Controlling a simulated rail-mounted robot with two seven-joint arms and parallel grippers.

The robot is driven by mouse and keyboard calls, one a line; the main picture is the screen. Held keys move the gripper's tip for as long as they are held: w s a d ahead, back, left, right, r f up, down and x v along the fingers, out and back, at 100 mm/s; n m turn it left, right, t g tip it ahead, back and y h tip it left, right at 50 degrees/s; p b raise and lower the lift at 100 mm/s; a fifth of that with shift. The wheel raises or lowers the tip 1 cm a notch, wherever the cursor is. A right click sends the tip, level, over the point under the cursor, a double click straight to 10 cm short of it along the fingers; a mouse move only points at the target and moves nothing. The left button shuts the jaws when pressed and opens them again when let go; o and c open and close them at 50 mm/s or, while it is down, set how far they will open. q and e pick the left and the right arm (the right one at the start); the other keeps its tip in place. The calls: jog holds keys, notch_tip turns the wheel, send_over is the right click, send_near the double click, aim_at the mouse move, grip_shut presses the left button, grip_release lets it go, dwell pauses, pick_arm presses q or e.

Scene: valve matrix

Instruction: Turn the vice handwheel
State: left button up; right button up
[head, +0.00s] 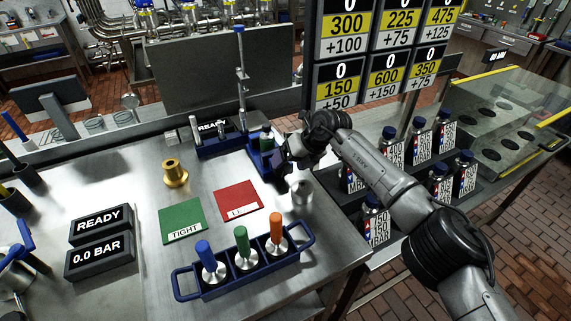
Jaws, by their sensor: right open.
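A small blue fixture (256,155), which looks like the vice, stands near the back right of the steel bench. A bottle or part with a green band (266,140) sits upright in it. I cannot make out the handwheel; my right gripper covers the fixture's right side. My right gripper (277,168) is open, close against that side; I cannot tell whether it touches. My left gripper is not in view.
A blue tray (213,293) holds blue, green and orange-handled tools at the front. A metal cylinder (302,193) stands near my right gripper. A green mat (182,221), a red mat (238,200) and a brass part (175,173) lie left. Labelled bottles (376,222) stand right.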

jog(key=p+v, duration=0.2)
jog(key=v, duration=0.9)
